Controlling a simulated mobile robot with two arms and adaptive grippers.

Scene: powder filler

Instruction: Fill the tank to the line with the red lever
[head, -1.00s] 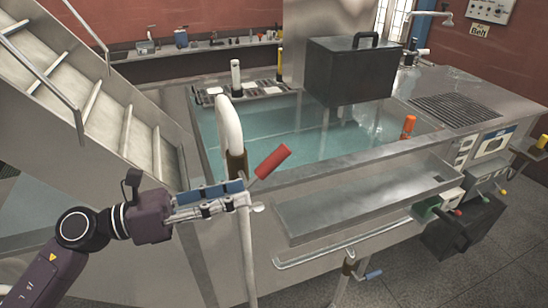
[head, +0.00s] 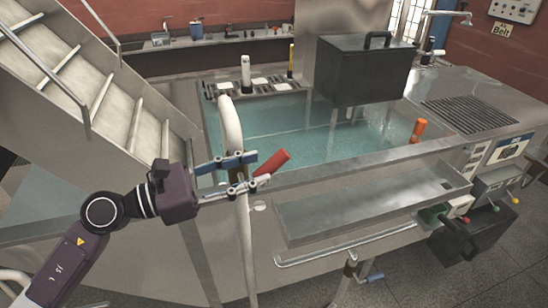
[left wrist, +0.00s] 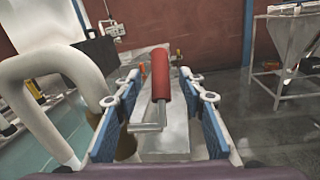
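The red lever (head: 272,164) is a red cylindrical handle on a bent metal rod, tilted up to the right beside a thick white pipe (head: 231,130). It also shows in the left wrist view (left wrist: 160,75), upright between my finger pads. My left gripper (head: 262,170) is open, its blue-padded fingers on either side of the lever; I see no clear contact. The tank (head: 340,165) holds blue-green water (head: 270,125); I cannot make out a fill line for certain. My right gripper is not in view.
A dark box (head: 362,70) hangs over the tank. An orange-topped post (head: 419,128) stands at the tank's right side. A metal tray (head: 370,210) juts out in front. Stairs (head: 95,110) rise at left. Small levers (head: 495,208) sit at right.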

